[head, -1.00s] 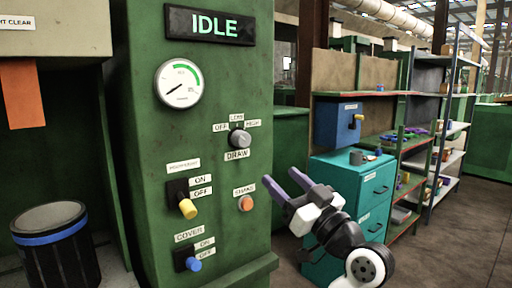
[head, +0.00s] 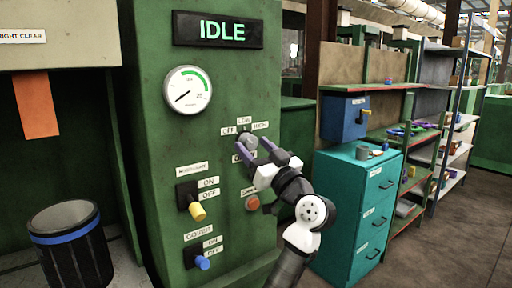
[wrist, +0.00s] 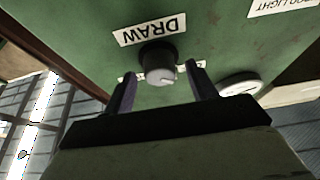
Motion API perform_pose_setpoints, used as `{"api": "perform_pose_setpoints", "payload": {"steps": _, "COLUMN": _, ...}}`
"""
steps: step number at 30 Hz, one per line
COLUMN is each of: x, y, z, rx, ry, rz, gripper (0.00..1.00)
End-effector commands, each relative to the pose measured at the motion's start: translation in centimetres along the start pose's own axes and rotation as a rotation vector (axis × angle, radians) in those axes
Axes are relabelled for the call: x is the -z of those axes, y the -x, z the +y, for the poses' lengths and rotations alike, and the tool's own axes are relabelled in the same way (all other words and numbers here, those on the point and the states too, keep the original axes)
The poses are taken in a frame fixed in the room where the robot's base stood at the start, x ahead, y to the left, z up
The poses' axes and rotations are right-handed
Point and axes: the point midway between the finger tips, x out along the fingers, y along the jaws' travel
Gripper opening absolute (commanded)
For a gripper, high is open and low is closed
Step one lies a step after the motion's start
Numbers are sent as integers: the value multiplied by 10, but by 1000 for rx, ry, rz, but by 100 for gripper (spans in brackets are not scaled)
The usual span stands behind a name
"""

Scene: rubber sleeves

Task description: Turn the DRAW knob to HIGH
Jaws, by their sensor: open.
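The DRAW knob (head: 249,141) is a grey round knob on the green machine panel, with OFF, LOW and HIGH labels around it. The HIGH label (head: 260,126) is at its upper right. In the head view my gripper (head: 254,146) is at the knob, and it partly covers the DRAW label. In the wrist view the knob (wrist: 159,66) sits between the tips of my two purple fingers (wrist: 160,88), with a gap on each side. The fingers are open. The knob's pointer direction is too small to tell.
The IDLE display (head: 217,29) and a gauge (head: 188,90) are above. A yellow-handled switch (head: 197,211), a blue-handled switch (head: 202,262) and an orange button (head: 252,203) are below. A teal cabinet (head: 345,195) stands to the right.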

Motion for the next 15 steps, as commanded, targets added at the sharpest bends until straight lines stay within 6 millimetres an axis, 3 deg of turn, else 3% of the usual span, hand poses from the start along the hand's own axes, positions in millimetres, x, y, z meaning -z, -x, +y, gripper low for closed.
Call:
{"api": "perform_pose_setpoints", "payload": {"steps": 4, "x": 0, "y": 0, "z": 0, "rx": 0, "ry": 0, "rz": 0, "gripper": 56}}
{"api": "perform_pose_setpoints", "payload": {"steps": 13, "x": 0, "y": 0, "z": 0, "rx": 0, "ry": 0, "rz": 0, "gripper": 16}}
{"api": "perform_pose_setpoints", "payload": {"steps": 15, "x": 0, "y": 0, "z": 0, "rx": 0, "ry": 0, "rz": 0, "gripper": 13}}
